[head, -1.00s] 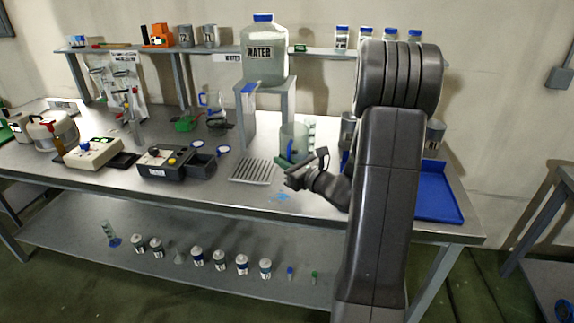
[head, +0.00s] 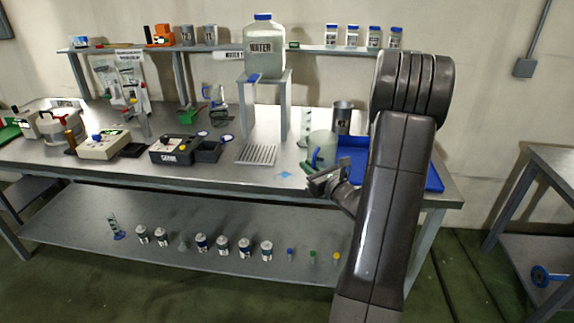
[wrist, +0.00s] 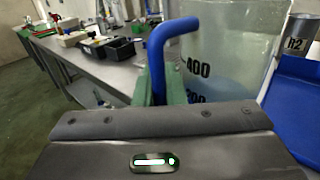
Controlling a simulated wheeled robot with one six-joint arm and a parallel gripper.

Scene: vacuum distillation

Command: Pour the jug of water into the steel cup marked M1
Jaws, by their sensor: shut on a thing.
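The clear jug (head: 323,143) with a blue handle (wrist: 160,50) stands upright, and its 400 and 200 marks show in the wrist view (wrist: 232,50). Bluish water is visible low in it. My gripper (head: 318,165) is shut on the jug's handle with its green fingers; the exact contact is partly hidden. A steel cup (head: 342,117) stands behind and right of the jug, near the blue tray. Its mark is too small in the head view; a steel cup (wrist: 297,40) in the wrist view reads like R2. I cannot make out an M1 mark.
The blue tray (head: 432,180) lies right of the jug, partly behind my arm. A measuring cylinder (head: 305,122) stands close behind the jug. A ridged drain plate (head: 257,154) and the water tank on its stand (head: 264,45) are left.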

